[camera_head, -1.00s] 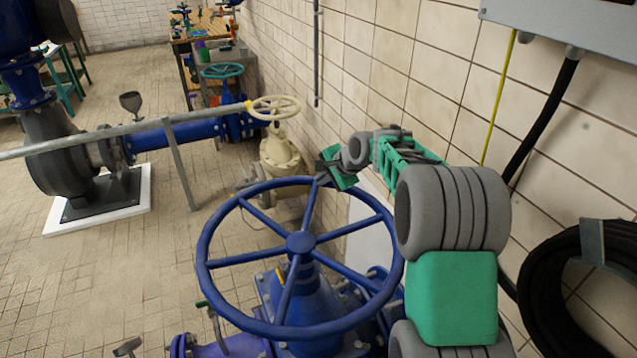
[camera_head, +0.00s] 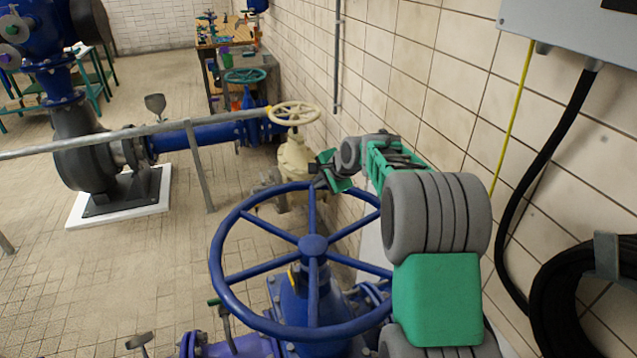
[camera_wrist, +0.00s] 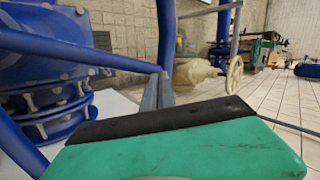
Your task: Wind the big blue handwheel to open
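The big blue handwheel (camera_head: 313,246) lies roughly level on its blue valve, in the lower middle of the head view. My gripper (camera_head: 318,183) is at its far rim, where a spoke meets it. In the wrist view, blue wheel bars (camera_wrist: 80,50) run up to the grey fingers (camera_wrist: 160,91) of my gripper. The fingers look close together on the bar, beyond my green and black gripper body. The exact contact is partly hidden.
A cream valve with a handwheel (camera_head: 293,114) stands just beyond my gripper. The tiled wall (camera_head: 430,70) runs close along the right, with a coiled black hose (camera_head: 560,300). A grey rail (camera_head: 100,139) crosses at left. Open floor (camera_head: 120,265) lies left of the wheel.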

